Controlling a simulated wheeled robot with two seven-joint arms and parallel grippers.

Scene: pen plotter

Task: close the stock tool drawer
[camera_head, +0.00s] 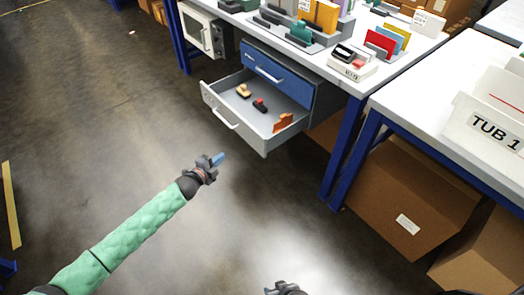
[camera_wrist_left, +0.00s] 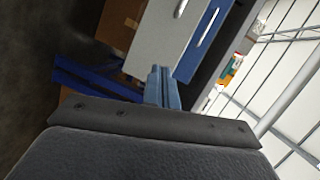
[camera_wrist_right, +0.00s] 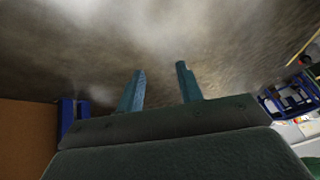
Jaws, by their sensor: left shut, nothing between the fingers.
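The grey lower drawer (camera_head: 213,103) is pulled out from under the workbench. Its pale front with a bar handle (camera_head: 222,112) faces me, and a tan item, a dark red-and-black item and an orange item lie inside. Its front (camera_wrist_left: 165,38) also shows in the left wrist view, beyond my fingers. The frames do not label which drawer is the stock tool drawer. My left gripper (camera_head: 217,160) is shut and empty, low in front of the drawer and apart from it; its fingers show in the left wrist view (camera_wrist_left: 162,88). My right gripper (camera_wrist_right: 160,70) is open and empty over bare floor.
The blue upper drawer (camera_head: 277,73) is closed. A blue table leg (camera_head: 342,160) and cardboard boxes (camera_head: 410,190) stand to the right. A white microwave-like box (camera_head: 197,30) is left of the drawers. The floor in front is clear.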

